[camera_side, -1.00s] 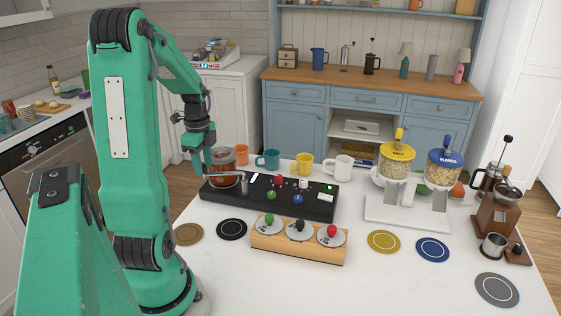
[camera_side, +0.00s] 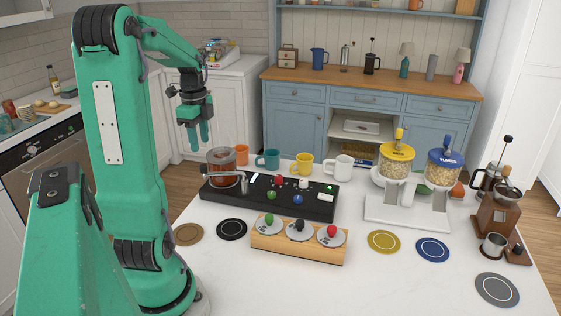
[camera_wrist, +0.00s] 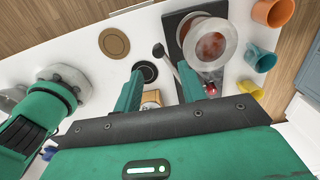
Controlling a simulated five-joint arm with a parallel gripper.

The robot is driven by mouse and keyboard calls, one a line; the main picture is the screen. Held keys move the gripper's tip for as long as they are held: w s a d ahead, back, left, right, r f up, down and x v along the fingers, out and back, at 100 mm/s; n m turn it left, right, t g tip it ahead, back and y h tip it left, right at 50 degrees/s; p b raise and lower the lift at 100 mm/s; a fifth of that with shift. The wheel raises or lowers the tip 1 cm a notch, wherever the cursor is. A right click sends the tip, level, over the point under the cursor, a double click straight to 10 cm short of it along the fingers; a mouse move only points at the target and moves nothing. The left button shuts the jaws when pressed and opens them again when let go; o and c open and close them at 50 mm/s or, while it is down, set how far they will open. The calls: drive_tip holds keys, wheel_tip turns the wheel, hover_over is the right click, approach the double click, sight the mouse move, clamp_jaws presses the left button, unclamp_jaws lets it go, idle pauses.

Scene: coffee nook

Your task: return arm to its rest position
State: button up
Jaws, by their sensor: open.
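My arm is raised at the left of the side view. My gripper (camera_side: 199,136) hangs with its fingers down, above and a little left of the glass pot (camera_side: 221,166). It is open and empty, with a gap between the fingers. In the wrist view the two fingers of my gripper (camera_wrist: 158,92) are spread apart, and the glass pot (camera_wrist: 210,45) lies beyond the right finger. The pot, with reddish-brown contents, sits at the left end of the black control board (camera_side: 300,206).
A teal mug (camera_side: 268,158), a yellow mug (camera_side: 304,164) and a white mug (camera_side: 341,168) stand behind the board. A wooden rack (camera_side: 297,248) with colored knobs is in front. Dispensers (camera_side: 396,160) and a grinder (camera_side: 497,216) stand right.

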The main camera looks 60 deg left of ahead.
drive_tip(key=shift+w+d+r, duration=0.1)
drive_tip(key=shift+d+r, duration=0.05)
drive_tip(key=shift+w+d+r, duration=0.1)
drive_tip(key=shift+w+d, duration=0.05)
drive_tip(key=shift+d, duration=0.1)
drive_tip(key=w+d+r+n+t+y, duration=0.1)
drive_tip(key=w+d+r+n, duration=0.15)
drive_tip(key=d, duration=0.55)
drive_tip(key=w+d+r+n+t, duration=0.1)
drive_tip(key=w+d+n, duration=0.15)
drive_tip(key=d, duration=0.45)
drive_tip(key=s+d+n+t+h, duration=0.1)
drive_tip(key=s+d+n+t, duration=0.2)
drive_tip(key=d, duration=1.3)
drive_tip(key=shift+n+t, duration=0.3)
drive_tip(key=shift+n, duration=0.3)
drive_tip(key=shift+a, duration=0.1)
